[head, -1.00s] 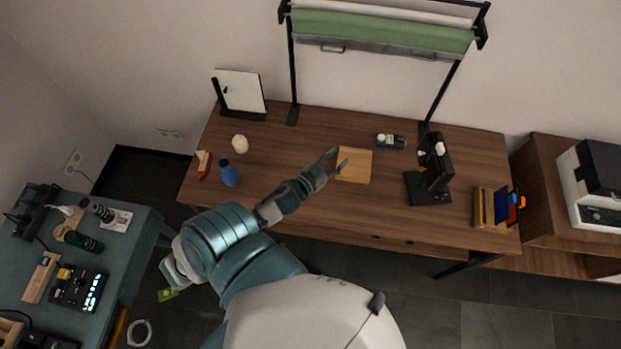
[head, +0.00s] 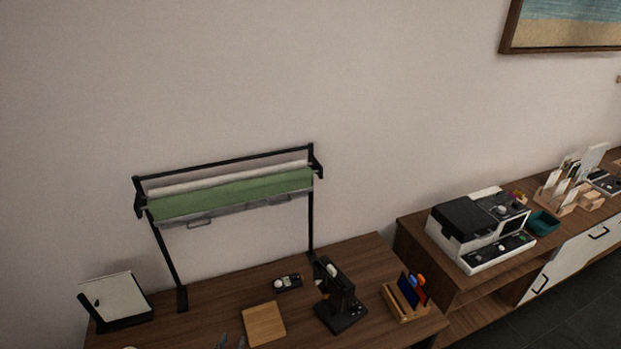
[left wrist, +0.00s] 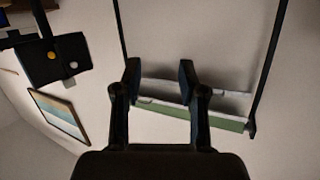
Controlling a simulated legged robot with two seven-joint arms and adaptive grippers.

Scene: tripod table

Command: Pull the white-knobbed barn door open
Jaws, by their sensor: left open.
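A black upright device (head: 338,298) with a white round knob near its top stands on the brown table. In the left wrist view a dark panel (left wrist: 42,68) at upper left carries a yellow knob and a white knob. I take this to be the same device, with the barn door on it, but its hinge line and how far it stands open cannot be made out. My left gripper (left wrist: 160,68) is open and empty, with its fingers apart, away from the panel. My right gripper is not seen.
A frame with a green roll (head: 230,195) rises behind. A white and black machine (head: 480,235) sits on the sideboard.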

